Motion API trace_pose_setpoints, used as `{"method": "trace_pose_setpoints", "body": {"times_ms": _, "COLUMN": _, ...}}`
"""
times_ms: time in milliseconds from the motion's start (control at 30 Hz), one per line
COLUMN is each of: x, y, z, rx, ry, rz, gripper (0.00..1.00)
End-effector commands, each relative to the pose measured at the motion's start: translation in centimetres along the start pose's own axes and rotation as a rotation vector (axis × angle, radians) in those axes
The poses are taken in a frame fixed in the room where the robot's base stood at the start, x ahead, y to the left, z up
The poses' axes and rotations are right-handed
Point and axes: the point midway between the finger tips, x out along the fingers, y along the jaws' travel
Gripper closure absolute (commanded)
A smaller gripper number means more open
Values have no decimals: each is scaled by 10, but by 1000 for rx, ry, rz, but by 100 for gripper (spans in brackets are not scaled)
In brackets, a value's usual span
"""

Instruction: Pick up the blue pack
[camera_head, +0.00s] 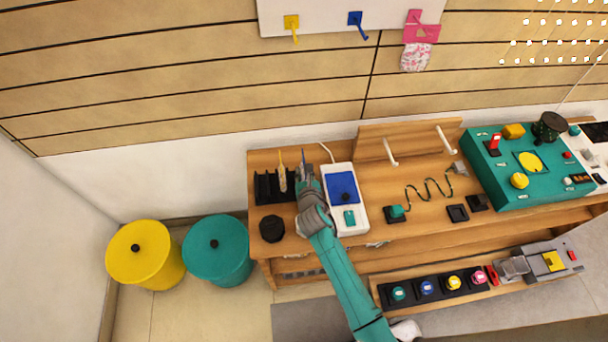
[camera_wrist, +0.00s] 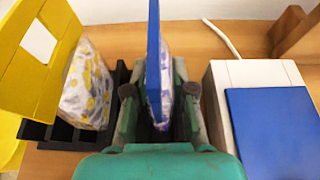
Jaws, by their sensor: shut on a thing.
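The blue pack (camera_wrist: 153,60) stands upright between the fingers of my gripper (camera_wrist: 160,95) in the wrist view. It has a flat blue card and a clear bag with blue-patterned contents behind it. My gripper is shut on it, with a finger on each side. In the head view my gripper (camera_head: 306,190) is over the black rack (camera_head: 262,186) at the left end of the wooden table, and the blue pack (camera_head: 303,157) shows as a thin blue edge. Its lower end is hidden by my gripper.
A yellow pack (camera_wrist: 40,50) stands in the rack just left. A white device with a blue panel (camera_head: 342,187) is close on the right. A black round object (camera_head: 271,228) lies in front. Hooks (camera_head: 355,20) hang on the wall board above; a pink pack (camera_head: 418,40) hangs there.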

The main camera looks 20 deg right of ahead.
Motion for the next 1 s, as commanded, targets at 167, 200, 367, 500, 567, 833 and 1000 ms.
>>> {"method": "trace_pose_setpoints", "body": {"times_ms": 167, "x": -1, "y": 0, "z": 2, "rx": 0, "ry": -1, "rz": 0, "gripper": 100}}
{"method": "trace_pose_setpoints", "body": {"times_ms": 200, "x": -2, "y": 0, "z": 5, "rx": 1, "ry": -2, "rz": 0, "gripper": 100}}
{"method": "trace_pose_setpoints", "body": {"times_ms": 367, "x": -11, "y": 0, "z": 26, "rx": 2, "ry": -3, "rz": 0, "gripper": 100}}
{"method": "trace_pose_setpoints", "body": {"times_ms": 500, "x": -21, "y": 0, "z": 51, "rx": 2, "ry": -3, "rz": 1, "gripper": 100}}
{"method": "trace_pose_setpoints", "body": {"times_ms": 567, "x": -25, "y": 0, "z": 62, "rx": 2, "ry": -4, "rz": 0, "gripper": 100}}
{"method": "trace_pose_setpoints", "body": {"times_ms": 833, "x": -37, "y": 0, "z": 90, "rx": 2, "ry": -1, "rz": 0, "gripper": 100}}
{"method": "trace_pose_setpoints", "body": {"times_ms": 1000, "x": -38, "y": 0, "z": 93, "rx": 0, "ry": 0, "rz": 0, "gripper": 100}}
